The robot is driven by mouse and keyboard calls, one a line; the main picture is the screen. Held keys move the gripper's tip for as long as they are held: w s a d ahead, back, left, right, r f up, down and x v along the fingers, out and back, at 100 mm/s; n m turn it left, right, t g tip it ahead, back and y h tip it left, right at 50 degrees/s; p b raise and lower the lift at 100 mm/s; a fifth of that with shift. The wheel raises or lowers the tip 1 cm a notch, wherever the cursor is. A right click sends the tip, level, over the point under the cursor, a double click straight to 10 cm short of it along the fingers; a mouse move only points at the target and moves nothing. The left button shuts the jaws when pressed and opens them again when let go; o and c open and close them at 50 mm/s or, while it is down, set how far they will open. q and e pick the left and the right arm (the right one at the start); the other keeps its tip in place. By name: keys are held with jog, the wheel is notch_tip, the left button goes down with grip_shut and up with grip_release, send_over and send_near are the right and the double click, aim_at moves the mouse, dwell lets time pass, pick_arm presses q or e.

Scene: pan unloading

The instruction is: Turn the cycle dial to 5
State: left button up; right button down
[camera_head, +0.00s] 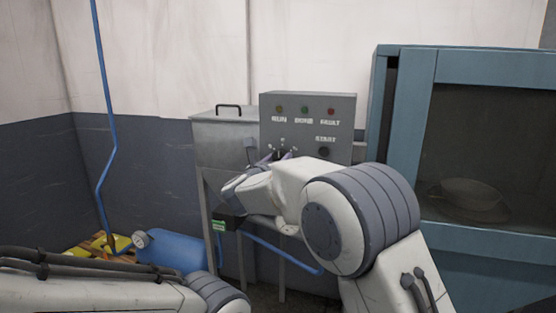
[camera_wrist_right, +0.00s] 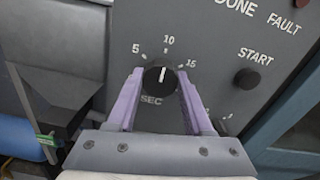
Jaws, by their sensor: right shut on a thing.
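The cycle dial (camera_wrist_right: 160,81) is a round black knob on a grey control panel (camera_head: 340,105). Its white pointer line points almost straight up, near the 10 mark. The printed 5 is to the upper left of the knob and 15 to the upper right. My right gripper (camera_wrist_right: 160,74) has its two purple fingers on either side of the knob and is shut on it. In the head view my right gripper (camera_head: 280,156) is at the panel's lower left and largely hides the dial. My left gripper is out of view; only part of that arm shows.
A START button (camera_wrist_right: 247,77) is to the right of the dial. Three lamps line the panel's top. A blue-framed cabinet (camera_head: 405,80) stands close on the right. A grey box (camera_head: 222,130) is left of the panel. A blue cylinder (camera_head: 172,250) lies lower left.

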jog(key=shift+f+n+b, duration=0.1)
jog(key=shift+n+b, duration=0.3)
jog(key=shift+n, duration=0.7)
jog(key=n, duration=0.2)
jog(key=shift+n, duration=0.3)
jog(key=n, duration=0.2)
jog(key=shift+n, duration=0.4)
jog(key=shift+a+n+p, duration=0.1)
jog(key=shift+n+p, duration=0.5)
jog(key=shift+n, duration=1.3)
jog(key=shift+c, duration=1.5)
grip_release()
